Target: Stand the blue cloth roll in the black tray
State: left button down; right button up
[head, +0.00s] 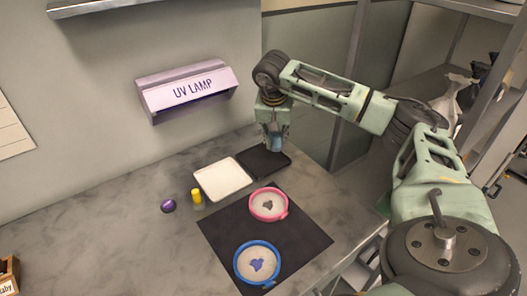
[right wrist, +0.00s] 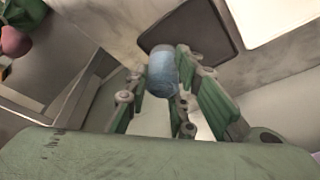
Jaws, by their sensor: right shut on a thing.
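My right gripper (head: 274,138) is over the black tray (head: 278,164) at the back of the counter. It is shut on the blue cloth roll (head: 276,146), of which a small part shows between and below the fingers. In the right wrist view the roll (right wrist: 163,72) sticks out from between the green fingers (right wrist: 180,100), with the black tray (right wrist: 210,22) beyond it. The roll looks roughly upright in the head view. I cannot tell whether its lower end touches the tray. My left gripper is not in view.
A white tray (head: 222,180) stands left of the black tray. A yellow bottle (head: 197,200) and a purple object (head: 168,206) are nearby. A dark mat (head: 290,236) holds a pink-rimmed dish (head: 285,212) and a blue-rimmed dish (head: 240,275). A UV lamp (head: 155,94) hangs on the wall.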

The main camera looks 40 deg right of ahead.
jog(key=w+f+b, duration=0.1)
jog(key=f+b, duration=0.1)
jog(key=w+f+b, duration=0.2)
jog(key=f, duration=0.1)
jog(key=w+f+b, duration=0.2)
jog(key=shift+a+f, duration=0.2)
jog(key=shift+a, duration=0.2)
jog(key=shift+r, duration=0.1)
jog(key=o, duration=0.9)
